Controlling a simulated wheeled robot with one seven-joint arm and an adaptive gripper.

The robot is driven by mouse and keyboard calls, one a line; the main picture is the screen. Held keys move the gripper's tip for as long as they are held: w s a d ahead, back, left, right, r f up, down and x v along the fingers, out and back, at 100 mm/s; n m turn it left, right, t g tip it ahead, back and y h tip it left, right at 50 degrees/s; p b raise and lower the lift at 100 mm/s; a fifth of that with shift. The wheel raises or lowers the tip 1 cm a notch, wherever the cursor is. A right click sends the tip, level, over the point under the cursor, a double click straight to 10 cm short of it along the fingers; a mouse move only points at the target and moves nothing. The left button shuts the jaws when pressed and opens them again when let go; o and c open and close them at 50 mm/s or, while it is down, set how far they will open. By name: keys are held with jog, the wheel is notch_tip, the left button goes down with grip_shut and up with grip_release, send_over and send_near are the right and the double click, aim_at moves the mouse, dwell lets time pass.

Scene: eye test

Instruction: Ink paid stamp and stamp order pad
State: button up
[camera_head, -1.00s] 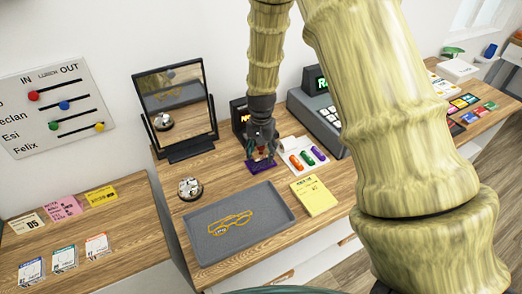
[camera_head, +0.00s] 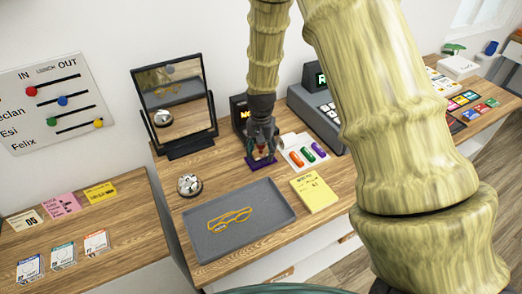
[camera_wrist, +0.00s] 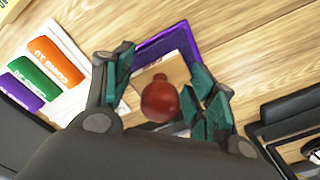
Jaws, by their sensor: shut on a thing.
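My gripper (camera_head: 262,147) is shut on a stamp with a round red knob (camera_wrist: 160,100) and a light wooden block (camera_wrist: 165,74). In the wrist view, its teal fingers stand on both sides of the knob. The stamp is over a purple-rimmed ink pad (camera_wrist: 148,50), which also shows under my gripper in the head view (camera_head: 262,164). The stamp's underside is hidden, so I cannot tell whether it touches the pad. The yellow order pad (camera_head: 316,194) lies flat on the desk, to the right of the grey tray.
A grey tray (camera_head: 200,247) holds yellow-framed glasses (camera_head: 230,218). A silver bell (camera_head: 190,185) stands left. A white holder (camera_head: 290,142) with orange, green and purple pieces is right of the ink pad, near a register (camera_head: 318,117). A mirror (camera_head: 170,100) stands behind.

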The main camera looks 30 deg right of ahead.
jog(key=shift+f, duration=0.55)
dwell(2.0)
jog(key=shift+r+p, duration=2.6)
jog(key=shift+r, duration=1)
jog(key=shift+d+f, duration=0.1)
